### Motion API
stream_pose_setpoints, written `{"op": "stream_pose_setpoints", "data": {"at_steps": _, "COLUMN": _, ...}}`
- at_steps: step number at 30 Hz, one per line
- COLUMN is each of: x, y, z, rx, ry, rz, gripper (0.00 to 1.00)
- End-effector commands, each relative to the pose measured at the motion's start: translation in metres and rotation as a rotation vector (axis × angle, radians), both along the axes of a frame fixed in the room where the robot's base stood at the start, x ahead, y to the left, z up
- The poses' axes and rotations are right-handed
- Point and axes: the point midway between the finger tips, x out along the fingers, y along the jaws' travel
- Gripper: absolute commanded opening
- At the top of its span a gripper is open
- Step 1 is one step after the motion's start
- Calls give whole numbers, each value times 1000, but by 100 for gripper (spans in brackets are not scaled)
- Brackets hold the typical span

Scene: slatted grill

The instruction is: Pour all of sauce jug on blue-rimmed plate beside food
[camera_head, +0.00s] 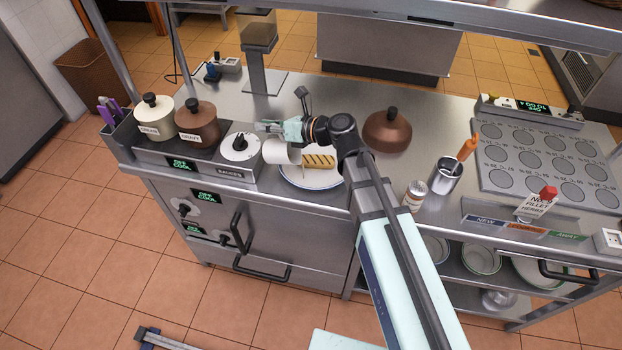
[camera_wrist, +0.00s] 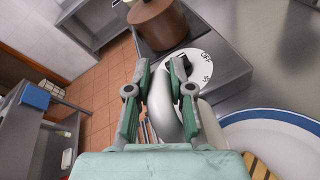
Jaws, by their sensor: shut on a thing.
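The white sauce jug (camera_head: 276,152) is tipped over the left part of the blue-rimmed plate (camera_head: 296,181), its mouth toward the food. The grill-marked food (camera_head: 318,161) lies on the plate, right of the jug. My gripper (camera_head: 270,127) is shut on the jug from above. In the wrist view, the jug (camera_wrist: 162,103) shows between the green fingers of my gripper (camera_wrist: 160,72). The plate rim (camera_wrist: 270,115) and food (camera_wrist: 256,167) are at lower right there. I cannot tell how much sauce is in the jug or on the plate.
Left of the plate stands a sauce warmer with a white dial (camera_head: 240,148), a brown gravy pot (camera_head: 198,125) and a cream pot (camera_head: 155,118). A brown dome lid (camera_head: 387,131), shaker (camera_head: 415,195) and utensil cup (camera_head: 446,176) stand to the right.

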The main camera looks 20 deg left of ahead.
Motion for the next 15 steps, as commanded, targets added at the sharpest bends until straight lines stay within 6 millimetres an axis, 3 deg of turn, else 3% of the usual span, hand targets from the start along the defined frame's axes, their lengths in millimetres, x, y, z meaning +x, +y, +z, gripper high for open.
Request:
{"op": "stream_pose_setpoints", "data": {"at_steps": 8, "x": -1, "y": -7, "z": -5, "rx": 61, "ry": -5, "rz": 0, "gripper": 0}}
{"op": "stream_pose_setpoints", "data": {"at_steps": 15, "x": -2, "y": -21, "z": 3, "rx": 122, "ry": -6, "rz": -2, "gripper": 0}}
